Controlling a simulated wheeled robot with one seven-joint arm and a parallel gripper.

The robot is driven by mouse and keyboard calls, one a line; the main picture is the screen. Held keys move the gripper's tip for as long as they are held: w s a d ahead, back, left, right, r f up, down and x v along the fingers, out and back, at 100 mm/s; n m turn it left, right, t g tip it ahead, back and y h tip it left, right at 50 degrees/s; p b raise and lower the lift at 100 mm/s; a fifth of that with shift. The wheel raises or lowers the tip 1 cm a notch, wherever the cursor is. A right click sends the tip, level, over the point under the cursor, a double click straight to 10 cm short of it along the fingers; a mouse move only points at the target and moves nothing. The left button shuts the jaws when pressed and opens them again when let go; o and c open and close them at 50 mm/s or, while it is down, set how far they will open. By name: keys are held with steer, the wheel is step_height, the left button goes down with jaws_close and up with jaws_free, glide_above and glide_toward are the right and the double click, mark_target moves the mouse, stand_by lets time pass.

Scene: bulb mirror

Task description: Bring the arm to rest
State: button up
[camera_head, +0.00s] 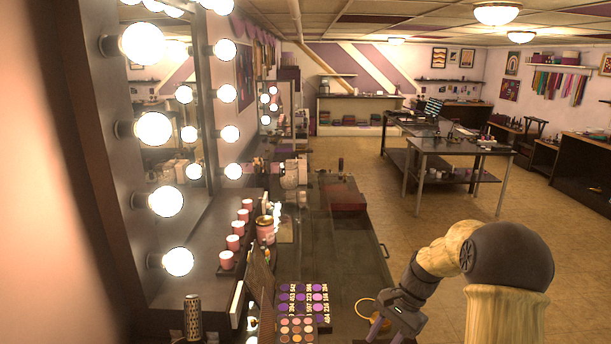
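My arm comes in at the lower right, with a cream link and a dark rounded joint. My gripper (386,330) points down over the right edge of the dark counter (345,245), near the bottom of the view. Its two purple fingers are partly cut off by the lower frame edge. Whether they are shut on anything does not show. A thin orange loop (361,301) shows just left of the fingers. The mirror (165,110) stands at the left, with several lit round bulbs (154,128) along its frame.
Makeup palettes (297,329), a perforated metallic cylinder (193,318), pink jars (236,243) and a dark red box (346,196) are on the counter. A table (462,147) stands farther back at right. The tiled floor (395,195) between is clear.

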steer(key=s+a+r+n+t+h, duration=0.1)
steer(key=s+r+n+t+h, duration=0.15)
steer(key=s+n, duration=0.4)
steer(key=s+a+r+n+t+h, duration=0.1)
steer(key=s+a+n+t+h, duration=0.15)
steer(key=s, duration=0.75)
step_height(320, 180, down, 10)
steer(key=d+b, duration=0.1)
steer(key=b, duration=0.8)
steer(key=shift+b, duration=0.35)
